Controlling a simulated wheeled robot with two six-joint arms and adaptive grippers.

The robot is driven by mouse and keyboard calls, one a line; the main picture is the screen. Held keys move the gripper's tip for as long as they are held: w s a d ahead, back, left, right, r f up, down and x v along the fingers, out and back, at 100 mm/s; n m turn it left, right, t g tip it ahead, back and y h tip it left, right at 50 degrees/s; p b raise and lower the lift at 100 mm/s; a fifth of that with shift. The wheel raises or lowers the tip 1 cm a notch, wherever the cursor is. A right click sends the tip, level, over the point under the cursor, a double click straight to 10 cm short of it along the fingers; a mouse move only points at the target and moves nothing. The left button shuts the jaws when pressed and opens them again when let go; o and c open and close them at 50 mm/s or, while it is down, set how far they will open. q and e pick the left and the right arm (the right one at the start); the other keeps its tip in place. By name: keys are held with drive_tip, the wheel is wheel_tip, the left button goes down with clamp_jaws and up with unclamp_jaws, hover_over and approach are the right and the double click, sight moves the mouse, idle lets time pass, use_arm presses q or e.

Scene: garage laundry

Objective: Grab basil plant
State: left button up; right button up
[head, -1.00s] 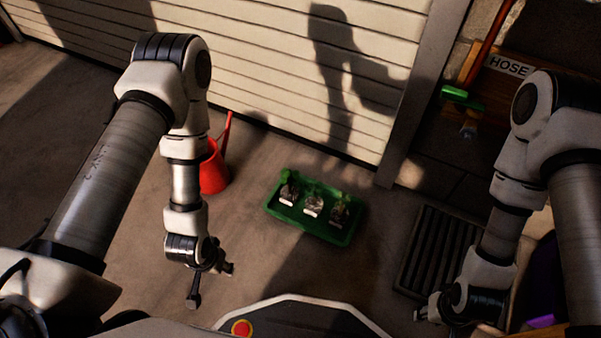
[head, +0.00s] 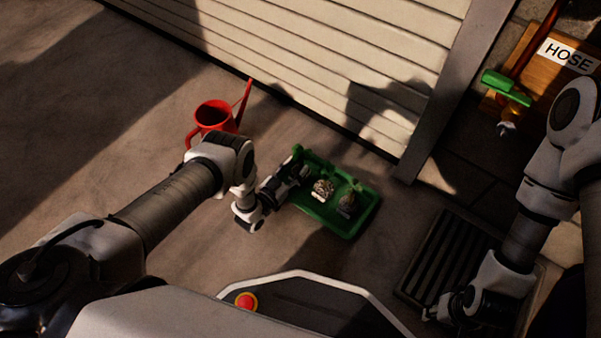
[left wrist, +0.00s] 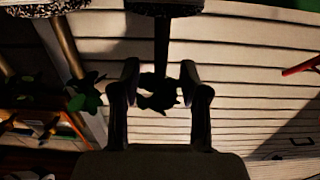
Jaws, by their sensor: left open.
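A green tray (head: 338,226) on the floor holds a row of small potted plants. The middle plant (head: 323,188) and the right plant (head: 349,200) are visible; my left gripper (head: 298,172) covers most of the left end. No label is readable, so I cannot tell which plant is basil. My right gripper (head: 440,310) is at lower right, far from the tray; its jaws are unclear.
A red watering can (head: 213,118) stands left of the tray, behind my left arm. A garage door (head: 330,60) is behind the tray. A floor grate (head: 437,255) lies to the right, and a hose board (head: 568,57) is at upper right. Floor is clear at left.

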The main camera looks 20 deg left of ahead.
use_arm(q)
drive_tip(key=shift+x, duration=0.85)
clamp_jaws()
drive_tip(key=shift+r, duration=0.1)
